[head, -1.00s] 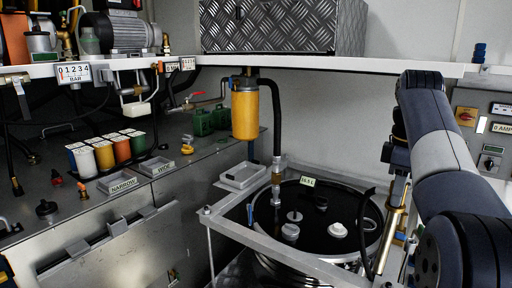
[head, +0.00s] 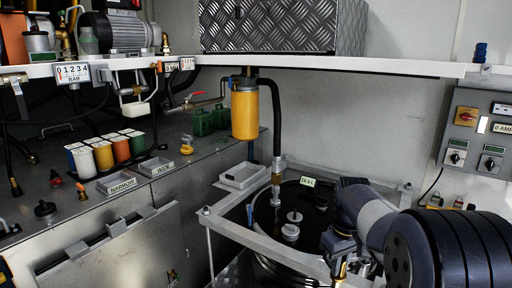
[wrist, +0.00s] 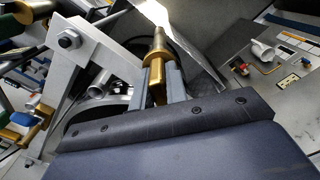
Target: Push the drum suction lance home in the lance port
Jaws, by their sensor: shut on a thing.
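My gripper (wrist: 159,85) is shut on a brass, stepped, rod-like piece, which I take to be the suction lance (wrist: 157,52). In the head view my gripper (head: 341,262) is low at the right front of the frame around the drum, with a bit of brass showing below it. The black drum top (head: 268,218) carries white caps (head: 291,231) and a small label (head: 307,181). My arm covers the right part of the drum top. I cannot tell which opening is the lance port, or whether the lance's lower end is in it.
A pale metal frame (head: 262,238) with corner bolts surrounds the drum. A black hose (head: 276,115) drops from the yellow filter (head: 244,110) to a fitting on the drum. A grey tray (head: 243,177) stands behind left. A control panel (head: 478,150) is on the right wall.

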